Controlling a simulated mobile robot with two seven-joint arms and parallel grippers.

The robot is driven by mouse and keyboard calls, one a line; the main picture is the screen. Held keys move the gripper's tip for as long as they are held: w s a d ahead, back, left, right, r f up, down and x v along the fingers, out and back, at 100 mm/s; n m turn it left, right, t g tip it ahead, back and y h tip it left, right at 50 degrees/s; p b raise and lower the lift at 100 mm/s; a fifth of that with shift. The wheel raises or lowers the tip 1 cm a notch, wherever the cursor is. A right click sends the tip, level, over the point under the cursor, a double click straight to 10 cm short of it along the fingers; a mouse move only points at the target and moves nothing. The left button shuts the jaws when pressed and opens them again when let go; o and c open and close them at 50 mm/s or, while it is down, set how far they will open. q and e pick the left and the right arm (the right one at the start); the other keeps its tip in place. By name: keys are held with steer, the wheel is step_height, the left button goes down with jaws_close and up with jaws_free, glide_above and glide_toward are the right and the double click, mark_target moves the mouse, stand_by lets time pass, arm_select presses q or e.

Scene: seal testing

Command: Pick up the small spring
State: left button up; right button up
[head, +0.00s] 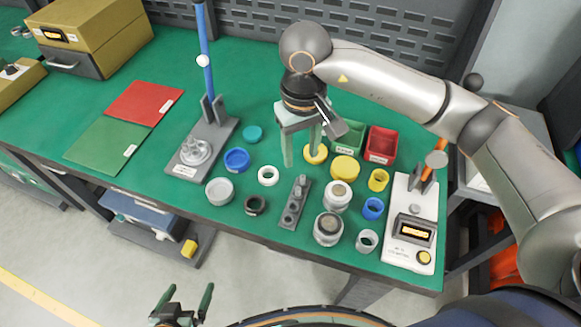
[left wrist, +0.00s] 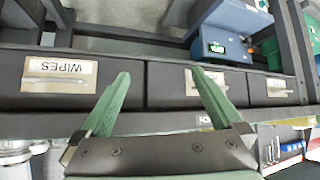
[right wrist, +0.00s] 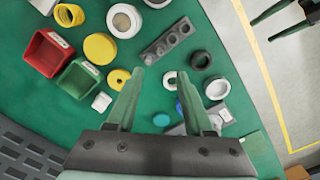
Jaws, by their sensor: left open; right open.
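I cannot pick out a small spring for certain in any view. A dark grey block with several round sockets (head: 295,203) lies mid-table and also shows in the right wrist view (right wrist: 166,44); its contents are too small to tell. My right gripper (head: 302,158) is open and empty, pointing down over the table behind this block. Its fingers frame bare green surface in the right wrist view (right wrist: 160,76). My left gripper (head: 188,290) is open and empty, off the table's front edge. In the left wrist view (left wrist: 160,75) it faces drawers.
Around the block lie a white ring (head: 268,176), a black ring (head: 256,205), a blue ring (head: 236,160), yellow parts (head: 345,167) and metal cylinders (head: 328,228). Green (head: 348,138) and red bins (head: 381,145), a blue-post stand (head: 207,70) and a tester (head: 411,232) stand nearby.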

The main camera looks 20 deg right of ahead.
steer(key=p, duration=0.1)
glide_above(298, 188)
step_height(298, 188, down, 6)
steer(key=shift+s+f, duration=0.15)
steer(key=shift+f, duration=0.1)
steer(key=shift+f+p, duration=0.6)
steer(key=shift+f, duration=2.35)
arm_select(q)
steer(key=shift+s+r, duration=0.25)
steer(key=shift+r, duration=0.65)
arm_select(e)
steer(key=shift+c, duration=0.3)
jaws_close()
